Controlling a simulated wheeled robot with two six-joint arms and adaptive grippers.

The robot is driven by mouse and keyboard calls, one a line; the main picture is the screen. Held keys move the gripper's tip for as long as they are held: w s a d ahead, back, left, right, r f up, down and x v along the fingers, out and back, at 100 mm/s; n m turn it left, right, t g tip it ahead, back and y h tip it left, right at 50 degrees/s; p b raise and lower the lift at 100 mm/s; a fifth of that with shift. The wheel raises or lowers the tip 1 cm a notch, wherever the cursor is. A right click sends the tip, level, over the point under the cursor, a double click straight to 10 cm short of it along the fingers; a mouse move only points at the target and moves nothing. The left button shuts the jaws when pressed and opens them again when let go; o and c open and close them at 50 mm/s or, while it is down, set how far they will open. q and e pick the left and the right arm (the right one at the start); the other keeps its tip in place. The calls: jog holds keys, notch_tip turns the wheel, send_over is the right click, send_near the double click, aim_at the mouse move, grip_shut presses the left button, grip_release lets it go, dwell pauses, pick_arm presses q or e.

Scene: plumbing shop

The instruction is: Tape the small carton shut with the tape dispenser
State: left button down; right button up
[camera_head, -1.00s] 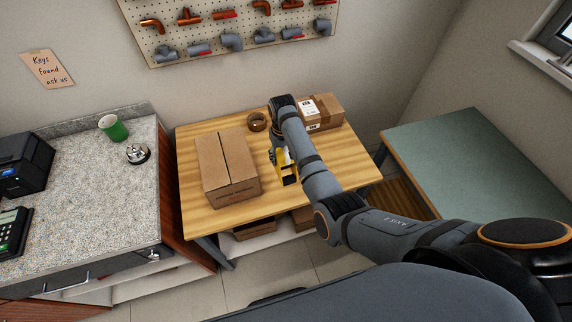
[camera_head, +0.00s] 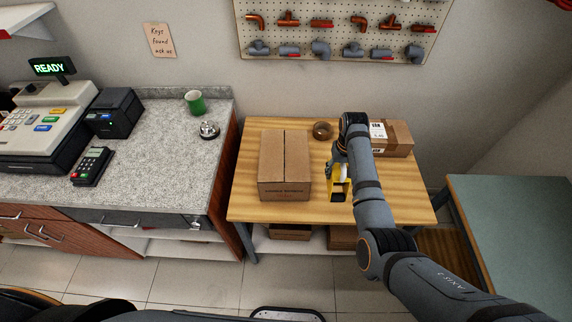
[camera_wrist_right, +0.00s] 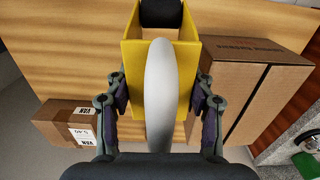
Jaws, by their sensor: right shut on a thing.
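A brown carton (camera_head: 285,166) stands on the wooden table, left of my right arm, with a straight seam along its closed top; I see no tape on that seam. It also shows at the right of the right wrist view (camera_wrist_right: 240,85). The yellow tape dispenser (camera_head: 340,190) stands just right of the carton, apart from it, partly hidden by my arm. My right gripper (camera_wrist_right: 160,85) is shut on the dispenser, one finger on each side of its yellow body (camera_wrist_right: 188,58). A pale rounded part (camera_wrist_right: 159,90) sits in its middle. My left gripper is out of view.
A taped, labelled carton (camera_head: 398,139) and a brown tape roll (camera_head: 322,130) are at the back of the wooden table (camera_head: 245,205). The counter (camera_head: 170,150) at left bears a bell (camera_head: 209,130) and a green cup (camera_head: 195,102). A green-topped table (camera_head: 515,230) is at right. The front left tabletop is clear.

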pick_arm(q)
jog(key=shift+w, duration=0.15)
pick_arm(e)
jog(key=shift+w, duration=0.1)
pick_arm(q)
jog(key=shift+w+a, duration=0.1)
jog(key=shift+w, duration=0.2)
pick_arm(e)
jog(key=shift+r, duration=0.1)
